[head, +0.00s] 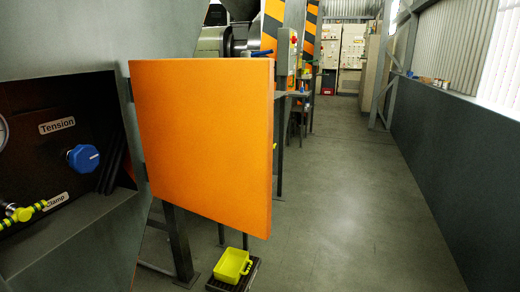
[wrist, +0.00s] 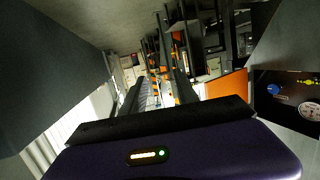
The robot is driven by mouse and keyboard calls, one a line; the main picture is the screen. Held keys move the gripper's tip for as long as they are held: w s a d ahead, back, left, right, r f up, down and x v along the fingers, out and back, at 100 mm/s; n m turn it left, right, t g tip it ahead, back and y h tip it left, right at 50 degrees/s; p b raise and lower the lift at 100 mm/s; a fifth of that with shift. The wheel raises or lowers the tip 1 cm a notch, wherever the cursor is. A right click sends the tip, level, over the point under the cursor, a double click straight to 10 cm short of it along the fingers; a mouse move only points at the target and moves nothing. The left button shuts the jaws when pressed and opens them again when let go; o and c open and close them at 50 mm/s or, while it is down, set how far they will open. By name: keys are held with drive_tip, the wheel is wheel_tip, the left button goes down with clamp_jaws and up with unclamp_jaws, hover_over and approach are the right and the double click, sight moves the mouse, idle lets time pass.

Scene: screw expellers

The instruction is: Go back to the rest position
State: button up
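My gripper (wrist: 165,122) shows only in the wrist view, as a dark bar and a dark purple body with a small lit display along the bottom edge. No separate fingertips can be made out, and I see nothing held. The orange door (head: 202,140) stands swung open beside the control recess (head: 75,165) in the head view. The recess holds a blue Tension knob (head: 83,158) and a yellow clamp valve (head: 25,213). In the wrist view, which looks upside down, the door (wrist: 228,86) and the blue knob (wrist: 273,89) are at the right, apart from my gripper.
A yellow-green container (head: 231,266) sits on a dark stand below the door. The floor aisle (head: 345,190) is clear between the machines and the dark wall (head: 440,130). Cabinets (head: 350,50) stand at the far end. Small items lie on the wall ledge (head: 428,80).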

wheel_tip(320, 180, up, 19)
drive_tip(key=s+p, duration=0.1)
drive_tip(key=p, duration=1.8)
drive_tip(key=shift+s+g+p, duration=0.15)
drive_tip(key=shift+g+p, duration=0.15)
drive_tip(key=shift+p, duration=0.05)
